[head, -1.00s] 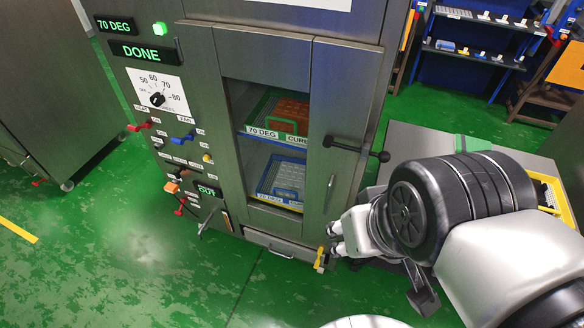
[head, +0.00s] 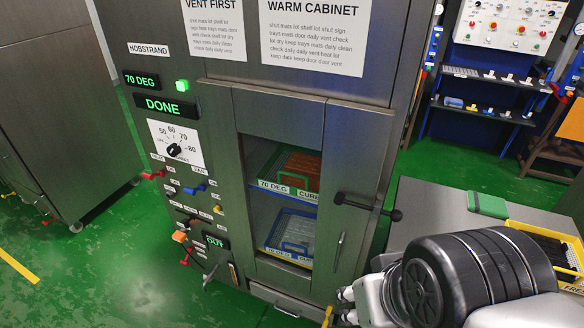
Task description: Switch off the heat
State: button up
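The warm cabinet (head: 225,130) stands in the middle of the head view. A red-handled lever (head: 154,174) sits on its left control panel, below a small label that seems to read HEAT. A dial (head: 174,149) above it has a black knob and a scale up to 80. The displays read 70 DEG (head: 142,80) and DONE (head: 165,106), and a green lamp (head: 182,86) is lit. My gripper (head: 345,304) is low at the cabinet's right front, well away from the red lever. Its fingers are small and partly hidden, so its opening is unclear.
A blue lever (head: 195,188) and other small controls lie near the red one. A black door handle (head: 365,205) juts out from the cabinet. A grey bench (head: 430,205) stands at right. Green floor (head: 110,265) is clear at front left.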

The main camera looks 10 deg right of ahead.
aim_at(154, 176)
jog(key=i+j, duration=0.3)
jog(key=i+j+z, duration=0.1)
jog(key=i+j, duration=0.2)
jog(key=j, duration=0.2)
jog(key=i+j, duration=0.3)
jog(key=i+j+z, duration=0.1)
jog(key=i+j, duration=0.2)
jog(key=j, duration=0.25)
jog(key=i+j, duration=0.3)
jog(key=j, duration=0.15)
jog(key=z, duration=0.05)
